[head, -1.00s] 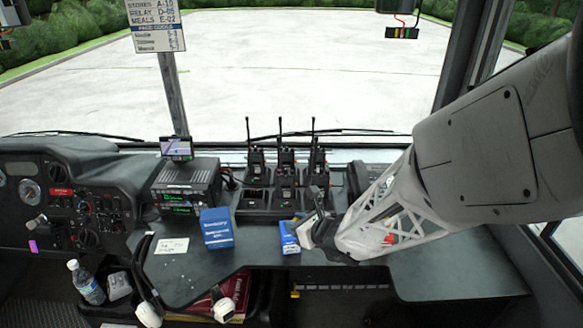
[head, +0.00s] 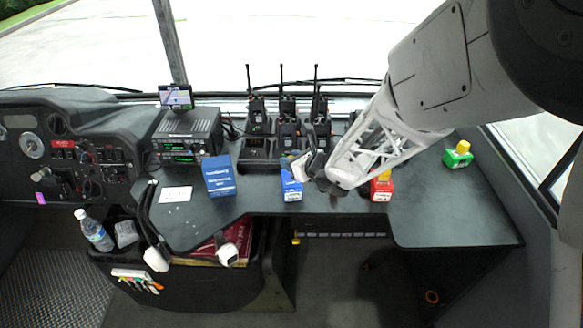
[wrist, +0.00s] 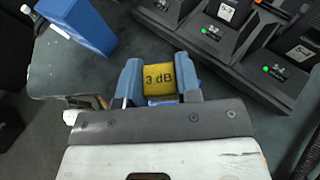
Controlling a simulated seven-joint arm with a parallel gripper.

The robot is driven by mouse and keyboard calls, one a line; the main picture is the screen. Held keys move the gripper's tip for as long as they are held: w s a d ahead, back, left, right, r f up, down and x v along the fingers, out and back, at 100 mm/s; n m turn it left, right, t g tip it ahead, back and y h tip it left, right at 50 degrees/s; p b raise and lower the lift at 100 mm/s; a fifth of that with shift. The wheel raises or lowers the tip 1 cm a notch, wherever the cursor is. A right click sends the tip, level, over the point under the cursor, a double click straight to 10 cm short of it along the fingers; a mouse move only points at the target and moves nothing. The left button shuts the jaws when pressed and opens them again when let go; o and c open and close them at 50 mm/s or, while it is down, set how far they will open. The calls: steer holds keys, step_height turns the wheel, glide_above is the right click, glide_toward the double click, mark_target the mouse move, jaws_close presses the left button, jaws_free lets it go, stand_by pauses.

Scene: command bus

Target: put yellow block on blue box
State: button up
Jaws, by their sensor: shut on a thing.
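The yellow block (wrist: 159,79), marked "3 dB", sits between the two blue-grey fingers of my gripper (wrist: 160,82) in the wrist view. The gripper is shut on it. In the head view my gripper (head: 300,166) is at the upper end of the small blue box (head: 291,190), which lies on the dash left of my arm. A strip of blue shows just below the block in the wrist view. I cannot tell whether the block touches the small blue box. My gripper hides part of that box.
A larger blue box (head: 219,176) stands to the left. Radios in a charger (head: 286,140) stand close behind. A red box (head: 381,189) and a green box (head: 458,158), each with yellow on top, are to the right. The dash's front edge is near.

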steer(key=shift+f, duration=1.5)
steer(key=shift+f, duration=0.1)
steer(key=o, duration=0.9)
steer(key=shift+s+d+r, duration=0.1)
steer(key=shift+r, duration=0.1)
steer(key=shift+s+d+r, duration=0.25)
steer(key=shift+s+d, duration=0.15)
steer(key=shift+d, duration=0.05)
steer(key=v, duration=1)
steer(key=shift+s+d+r, duration=0.1)
steer(key=shift+s, duration=0.05)
